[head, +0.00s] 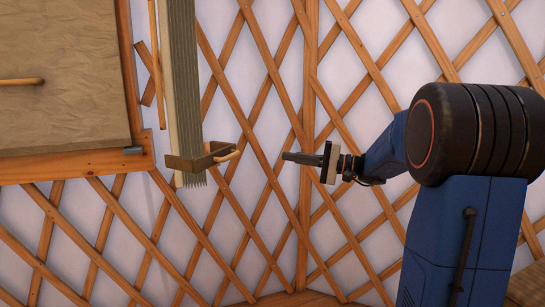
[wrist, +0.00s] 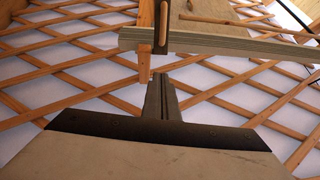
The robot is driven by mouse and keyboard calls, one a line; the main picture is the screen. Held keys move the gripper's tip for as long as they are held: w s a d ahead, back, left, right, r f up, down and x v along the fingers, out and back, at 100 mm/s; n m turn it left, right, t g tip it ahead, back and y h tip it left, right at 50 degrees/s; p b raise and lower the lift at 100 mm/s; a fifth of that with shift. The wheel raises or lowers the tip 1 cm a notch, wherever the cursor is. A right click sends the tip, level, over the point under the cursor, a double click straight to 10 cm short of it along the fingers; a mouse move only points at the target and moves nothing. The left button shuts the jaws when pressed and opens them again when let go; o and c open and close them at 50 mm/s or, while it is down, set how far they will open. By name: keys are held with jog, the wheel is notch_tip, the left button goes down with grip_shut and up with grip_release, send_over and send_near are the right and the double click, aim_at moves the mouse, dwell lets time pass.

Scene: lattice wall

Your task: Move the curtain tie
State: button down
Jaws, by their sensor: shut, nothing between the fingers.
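The curtain tie (head: 188,163) is a brown band around the lower part of a grey-green pleated curtain (head: 184,80), with a short wooden peg (head: 227,156) on its right side. In the wrist view the tie (wrist: 163,30) crosses the sideways-looking curtain (wrist: 215,43), with the wooden peg (wrist: 145,27) on its near side. My gripper (head: 285,157) is to the right of the tie at about the same height, pointing left, with a gap between them. Its fingers (wrist: 159,77) are shut and empty, below the tie in the wrist view.
A wooden-framed panel (head: 75,168) with a wooden handle (head: 20,81) is left of the curtain. A wooden lattice (head: 245,95) over white wall fills the background. The space between my gripper and the tie looks clear.

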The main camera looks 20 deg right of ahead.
jog(key=s+a+x, duration=0.1)
jog(key=s+x, duration=0.1)
jog(key=x, duration=1)
jog(key=shift+a, duration=0.4)
jog(key=shift+s, duration=0.15)
jog(key=shift+s+a+m+t+h, duration=0.3)
jog(key=shift+a+m+t+h, duration=0.1)
jog(key=shift+t+h, duration=0.1)
